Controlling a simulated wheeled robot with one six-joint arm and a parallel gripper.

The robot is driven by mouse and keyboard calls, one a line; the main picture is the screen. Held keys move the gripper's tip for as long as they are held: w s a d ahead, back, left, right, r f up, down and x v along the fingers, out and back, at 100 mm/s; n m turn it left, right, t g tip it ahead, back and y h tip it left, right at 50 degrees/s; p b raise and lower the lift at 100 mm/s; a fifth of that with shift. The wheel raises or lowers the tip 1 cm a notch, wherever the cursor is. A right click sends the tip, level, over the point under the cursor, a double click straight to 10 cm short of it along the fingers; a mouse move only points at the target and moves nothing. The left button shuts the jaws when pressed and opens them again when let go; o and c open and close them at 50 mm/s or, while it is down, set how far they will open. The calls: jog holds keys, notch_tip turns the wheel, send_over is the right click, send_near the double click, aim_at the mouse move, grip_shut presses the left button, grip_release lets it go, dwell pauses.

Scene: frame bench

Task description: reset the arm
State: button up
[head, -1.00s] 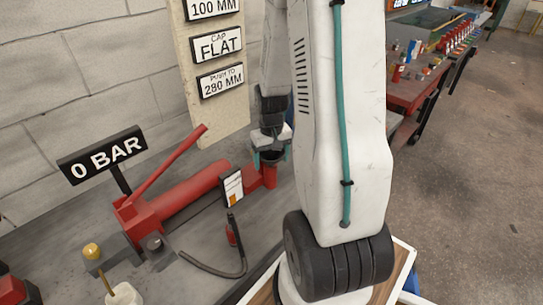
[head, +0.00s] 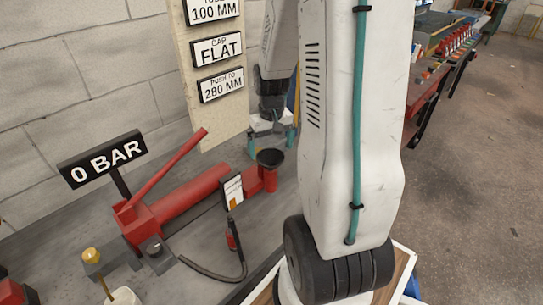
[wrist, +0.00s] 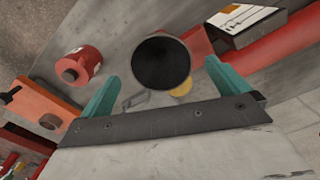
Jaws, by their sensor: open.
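My gripper (head: 270,143) is in the head view, up behind the red hydraulic cylinder's right end, with its teal fingers apart and nothing between them. In the wrist view the two teal fingers (wrist: 158,85) are spread wide. A round black cap (wrist: 161,62) shows just beyond the fingers there, apart from them. In the head view the black cap (head: 270,158) sits on the red upright end of the cylinder (head: 190,193). My arm's white link hides part of the bench to the right.
A "0 BAR" sign (head: 102,159) and a red lever (head: 165,170) stand at the left. A board (head: 217,118) with labels stands behind the cylinder. A black hose (head: 215,272) lies in front. A red bench (head: 425,95) with tools is at the back right.

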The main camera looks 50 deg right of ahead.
jog(key=shift+r, duration=0.55)
jog(key=shift+s+a, duration=0.25)
jog(key=shift+s, duration=0.1)
jog(key=s+a+r+n, duration=0.1)
jog(key=s+a+r, duration=0.3)
jog(key=a, duration=0.3)
jog(key=s+a+r+n+t, duration=0.1)
jog(key=s+a+r+n, duration=0.1)
jog(key=s+a+r, duration=0.3)
jog(key=s+a+r+n, duration=0.2)
jog(key=s+a+r, duration=0.2)
jog(key=a+r, duration=0.4)
jog(key=a, duration=0.3)
jog(key=shift+s+a+r, duration=0.25)
